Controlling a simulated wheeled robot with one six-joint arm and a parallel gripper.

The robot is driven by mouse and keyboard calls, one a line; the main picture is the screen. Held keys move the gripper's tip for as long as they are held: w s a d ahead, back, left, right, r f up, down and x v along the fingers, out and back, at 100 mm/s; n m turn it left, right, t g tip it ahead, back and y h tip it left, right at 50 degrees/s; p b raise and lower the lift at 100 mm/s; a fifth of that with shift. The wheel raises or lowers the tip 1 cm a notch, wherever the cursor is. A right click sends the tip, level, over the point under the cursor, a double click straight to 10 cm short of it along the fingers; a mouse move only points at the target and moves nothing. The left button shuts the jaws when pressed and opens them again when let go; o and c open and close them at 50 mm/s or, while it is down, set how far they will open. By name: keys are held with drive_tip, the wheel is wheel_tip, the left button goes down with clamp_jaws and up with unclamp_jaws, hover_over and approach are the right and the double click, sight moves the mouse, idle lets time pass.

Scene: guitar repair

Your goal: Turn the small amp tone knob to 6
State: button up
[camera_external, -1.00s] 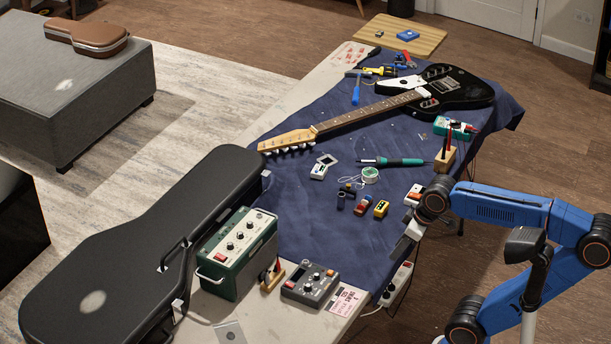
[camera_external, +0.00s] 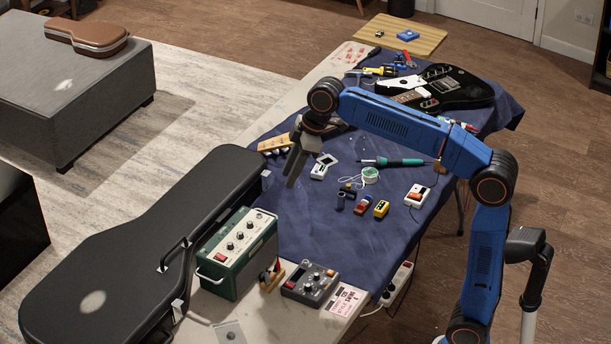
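The small amp (camera_external: 238,257) is a green box with a pale front panel and several dark knobs (camera_external: 240,234). It stands upright at the near end of the table, beside the black guitar case. The knob markings are too small to read, so I cannot tell which one is the tone knob or where it points. My gripper (camera_external: 291,182) hangs in the air above the blue cloth, up and to the right of the amp in the picture, and does not touch it. Its fingers point downward. I cannot tell whether they are apart.
The black guitar case (camera_external: 135,250) lies close along the amp's left. A grey pedal (camera_external: 310,284) and a small wooden holder (camera_external: 271,276) stand to its right. A black guitar (camera_external: 455,88) lies farther back, partly behind my arm. The cloth (camera_external: 320,235) right of the amp is largely clear.

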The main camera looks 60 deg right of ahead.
sight(250, 222)
drive_tip(key=w+a+r+n, duration=0.1)
drive_tip(key=w+a+r, duration=0.1)
drive_tip(key=w, duration=0.2)
drive_tip(key=x, duration=1.7)
drive_tip(key=shift+s+a+f, duration=0.25)
drive_tip(key=shift+a, duration=0.2)
clamp_jaws()
